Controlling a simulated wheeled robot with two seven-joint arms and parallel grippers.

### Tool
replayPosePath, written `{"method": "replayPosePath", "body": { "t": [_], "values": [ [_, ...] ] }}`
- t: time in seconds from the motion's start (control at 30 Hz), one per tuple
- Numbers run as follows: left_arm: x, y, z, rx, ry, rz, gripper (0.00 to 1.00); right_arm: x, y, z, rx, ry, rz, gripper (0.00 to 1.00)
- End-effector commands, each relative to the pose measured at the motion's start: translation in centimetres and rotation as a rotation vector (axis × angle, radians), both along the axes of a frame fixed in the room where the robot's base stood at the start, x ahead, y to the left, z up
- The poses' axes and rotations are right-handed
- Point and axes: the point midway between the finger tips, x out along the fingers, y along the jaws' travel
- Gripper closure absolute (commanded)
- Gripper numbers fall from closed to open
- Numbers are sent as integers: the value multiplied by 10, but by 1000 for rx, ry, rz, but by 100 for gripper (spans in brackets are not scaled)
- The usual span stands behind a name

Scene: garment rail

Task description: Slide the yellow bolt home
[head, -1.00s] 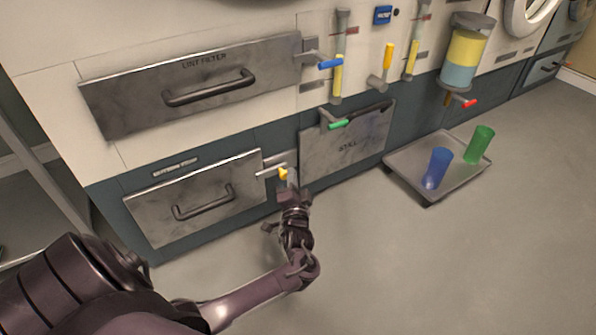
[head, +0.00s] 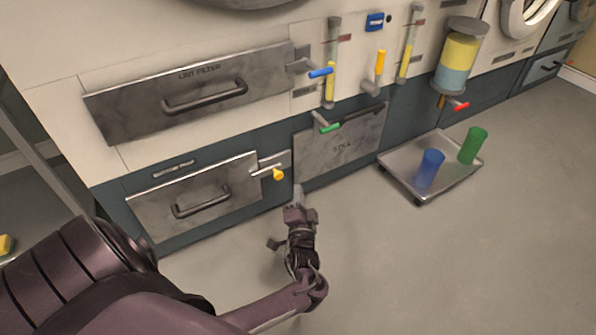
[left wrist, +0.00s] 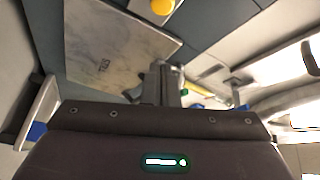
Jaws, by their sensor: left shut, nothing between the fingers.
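The yellow bolt knob (head: 278,174) sits on a metal bolt at the right end of the lower left drawer panel (head: 195,195). A metal bracket (head: 274,160) is fixed beside the panel's upper right corner. The knob also shows at the top edge of the left wrist view (left wrist: 163,6). My left gripper (head: 298,192) is shut and empty, to the right of and a little below the knob, apart from it in the picture. Its shut fingers (left wrist: 164,84) point toward the cabinet front. My right gripper is out of view.
The lint filter panel (head: 190,92) with a blue handle (head: 320,72) is above. A panel (head: 342,145) with a green handle (head: 329,128) is to the right. A floor tray (head: 447,190) holds a blue cup (head: 430,167) and a green cup (head: 472,146). The front floor is clear.

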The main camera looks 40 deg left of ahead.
Motion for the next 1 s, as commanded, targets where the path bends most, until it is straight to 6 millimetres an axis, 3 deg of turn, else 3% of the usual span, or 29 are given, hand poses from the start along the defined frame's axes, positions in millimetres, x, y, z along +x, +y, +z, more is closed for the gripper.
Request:
{"method": "replayPosePath", "body": {
  "t": [0.2, 0.8, 0.9, 1.0],
  "values": [
    [-15, -13, -3, -1, 0, 1, 100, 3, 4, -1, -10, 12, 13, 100],
    [-16, -14, -3, -1, -3, -2, 100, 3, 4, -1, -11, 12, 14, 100],
    [-10, -21, 10, -23, -37, -32, 100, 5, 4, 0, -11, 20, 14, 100],
    [5, -41, 46, -88, -137, -123, 100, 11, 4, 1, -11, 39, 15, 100]
  ]
}}
